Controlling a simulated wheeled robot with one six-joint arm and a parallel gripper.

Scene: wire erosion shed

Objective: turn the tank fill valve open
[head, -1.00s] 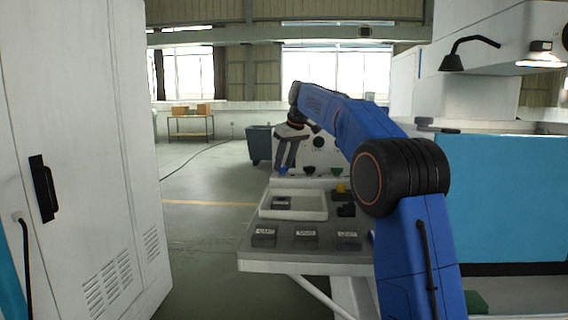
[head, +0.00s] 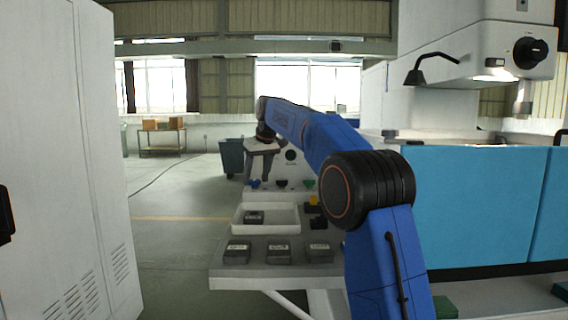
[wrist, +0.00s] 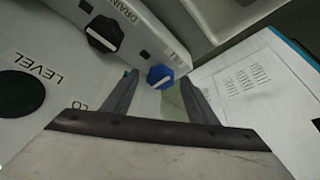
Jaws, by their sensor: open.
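A blue knob (wrist: 160,76) with a pale line across it sits on a light panel in the wrist view, beside a short label I cannot surely read. In the head view the blue knob (head: 254,183) is leftmost in a row on the bench's rear panel. My gripper (wrist: 158,77) is open and empty; in the wrist view the blue knob appears between its fingertips, with a gap I cannot judge. In the head view my gripper (head: 260,172) points down just above the knob row. A black knob (wrist: 104,34) labelled DRAIN is beside the blue one.
A dark green round part (wrist: 20,94) near the label LEVEL is at left in the wrist view. A white tray (head: 290,222) and several grey blocks (head: 278,250) lie on the bench. A white cabinet (head: 90,130) stands left, a blue machine (head: 480,205) right.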

